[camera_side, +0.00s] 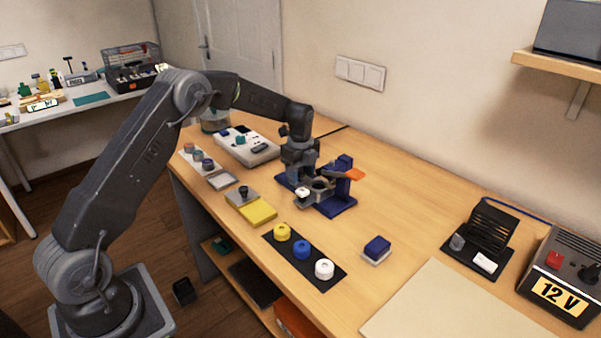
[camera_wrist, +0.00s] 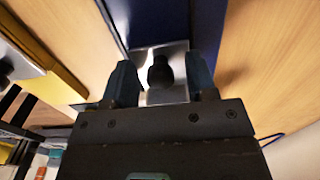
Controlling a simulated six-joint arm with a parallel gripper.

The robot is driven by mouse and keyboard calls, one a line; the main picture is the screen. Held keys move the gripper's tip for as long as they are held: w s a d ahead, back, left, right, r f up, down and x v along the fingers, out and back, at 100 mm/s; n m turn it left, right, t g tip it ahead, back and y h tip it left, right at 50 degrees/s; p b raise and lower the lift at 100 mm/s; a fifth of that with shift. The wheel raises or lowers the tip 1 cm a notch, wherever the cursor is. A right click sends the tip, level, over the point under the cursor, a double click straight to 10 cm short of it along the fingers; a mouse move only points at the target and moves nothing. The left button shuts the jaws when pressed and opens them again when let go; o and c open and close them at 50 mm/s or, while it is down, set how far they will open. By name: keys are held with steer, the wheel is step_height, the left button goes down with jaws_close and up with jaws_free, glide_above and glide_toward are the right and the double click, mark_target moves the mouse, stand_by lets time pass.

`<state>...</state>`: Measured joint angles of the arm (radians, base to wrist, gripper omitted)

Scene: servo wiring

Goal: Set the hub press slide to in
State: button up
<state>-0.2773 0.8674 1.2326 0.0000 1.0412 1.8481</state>
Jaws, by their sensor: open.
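The hub press (camera_side: 338,205) has a blue base and post and an orange lever (camera_side: 355,174), and stands mid-table in the side view. In the wrist view, a shiny metal plate with a round black knob (camera_wrist: 160,73) lies over a blue strip (camera_wrist: 160,22), and looks like the press slide. My gripper (camera_wrist: 161,78) is open, with one finger on each side of the knob and gaps showing. In the side view my gripper (camera_side: 301,180) is low over the left part of the press and hides some of it. I cannot tell how far in the slide is.
Yellow, blue and white hubs (camera_side: 302,250) sit on a black strip in front of the press. A white device (camera_side: 247,148) stands behind left. The 12 V supply (camera_side: 566,275) is far right.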

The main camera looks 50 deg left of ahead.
steer(key=shift+c, duration=0.2)
jaws_close()
steer(key=shift+d, duration=2.35)
steer(key=shift+o, duration=0.2)
jaws_free()
steer(key=shift+r, duration=0.15)
step_height(320, 180, up, 14)
steer(key=shift+f, duration=0.2)
